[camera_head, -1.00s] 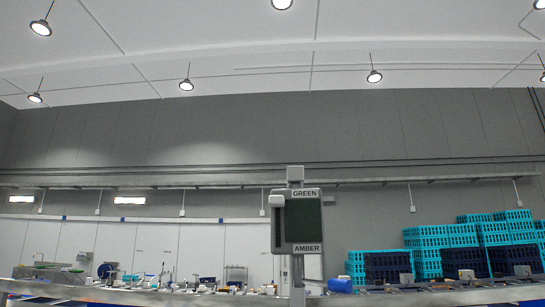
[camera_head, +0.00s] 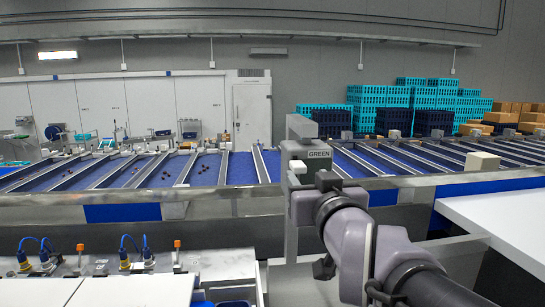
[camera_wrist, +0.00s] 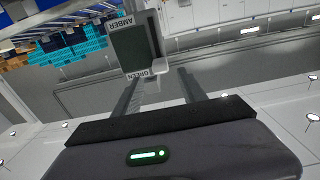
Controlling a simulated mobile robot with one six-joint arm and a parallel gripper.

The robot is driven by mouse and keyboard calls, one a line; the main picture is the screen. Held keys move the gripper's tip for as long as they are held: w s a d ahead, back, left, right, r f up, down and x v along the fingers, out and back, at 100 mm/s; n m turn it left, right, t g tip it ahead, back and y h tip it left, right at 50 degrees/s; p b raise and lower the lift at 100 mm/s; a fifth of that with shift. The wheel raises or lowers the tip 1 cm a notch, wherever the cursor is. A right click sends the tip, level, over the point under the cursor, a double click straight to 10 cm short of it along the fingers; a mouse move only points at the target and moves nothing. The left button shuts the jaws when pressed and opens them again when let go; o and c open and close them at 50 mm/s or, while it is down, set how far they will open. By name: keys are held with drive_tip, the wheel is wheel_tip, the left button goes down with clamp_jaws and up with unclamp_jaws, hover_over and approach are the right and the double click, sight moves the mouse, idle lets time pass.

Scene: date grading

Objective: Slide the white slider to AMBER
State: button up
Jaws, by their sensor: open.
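The dark green panel (camera_wrist: 132,46) shows upside down in the wrist view, with an AMBER label (camera_wrist: 123,26) at one end and a GREEN label (camera_wrist: 137,75) at the other. The white slider (camera_wrist: 160,66) sits at the panel's side, near the GREEN end. My gripper (camera_wrist: 160,76) is open, its two fingers pointing toward the panel, with the slider between the fingertips in the picture. I cannot tell whether they touch it. In the head view the GREEN label (camera_head: 318,153) shows, while my arm hides the lower panel and AMBER.
Blue sorting lanes (camera_head: 205,170) with metal dividers run behind the panel. A metal rail (camera_head: 120,197) crosses in front of them. A white table (camera_head: 500,215) is at the right. Turquoise and navy crates (camera_head: 380,105) stand at the back.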

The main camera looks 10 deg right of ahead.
sight(301, 168)
drive_tip(key=w+p, duration=0.1)
drive_tip(key=w, duration=0.6)
drive_tip(key=shift+r+p, duration=0.1)
drive_tip(key=shift+p, duration=0.3)
drive_tip(key=shift+w, duration=0.4)
clamp_jaws()
idle(0.4)
